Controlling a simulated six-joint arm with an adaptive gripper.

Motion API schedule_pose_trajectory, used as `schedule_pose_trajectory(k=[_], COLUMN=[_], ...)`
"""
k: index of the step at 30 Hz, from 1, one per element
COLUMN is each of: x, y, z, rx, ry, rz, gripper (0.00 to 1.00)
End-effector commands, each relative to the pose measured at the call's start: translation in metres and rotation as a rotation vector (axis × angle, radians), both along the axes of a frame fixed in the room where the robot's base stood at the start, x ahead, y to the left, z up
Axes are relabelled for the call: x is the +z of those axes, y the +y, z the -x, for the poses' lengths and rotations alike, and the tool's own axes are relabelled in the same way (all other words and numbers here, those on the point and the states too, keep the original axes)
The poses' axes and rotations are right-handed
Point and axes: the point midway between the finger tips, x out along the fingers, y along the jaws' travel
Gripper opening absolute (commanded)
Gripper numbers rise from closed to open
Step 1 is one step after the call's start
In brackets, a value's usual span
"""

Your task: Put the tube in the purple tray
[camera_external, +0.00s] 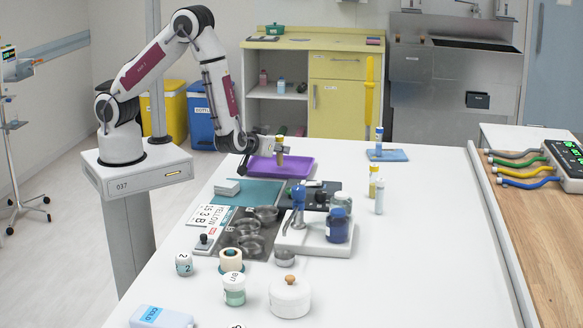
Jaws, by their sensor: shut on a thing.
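My gripper (270,146) points to the right at the far left part of the white table and is shut on a small upright tube (280,148) with a yellowish body. The tube is over the purple tray (300,171), in front of its back edge in the picture. I cannot tell whether its lower end touches the tray floor or is just above it. The tray looks otherwise empty. My wrist hides the tray's left back corner.
A blue-capped tube (379,139) stands on a blue pad (392,155) to the right. Small vials (379,198) stand nearer. A teal mat (262,193), metal dishes (247,232) and a white stand with a dark blue jar (338,227) crowd the front. The table's right side is clear.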

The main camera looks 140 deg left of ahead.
Motion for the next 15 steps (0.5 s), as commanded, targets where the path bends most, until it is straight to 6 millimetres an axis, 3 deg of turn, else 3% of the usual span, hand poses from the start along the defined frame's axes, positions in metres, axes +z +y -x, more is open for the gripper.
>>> schedule_pose_trajectory(k=[15], x=[-0.0084], y=[0.0000], z=[0.0000], rx=[-0.001], ry=[0.000], rz=[0.000], gripper=[0.00])
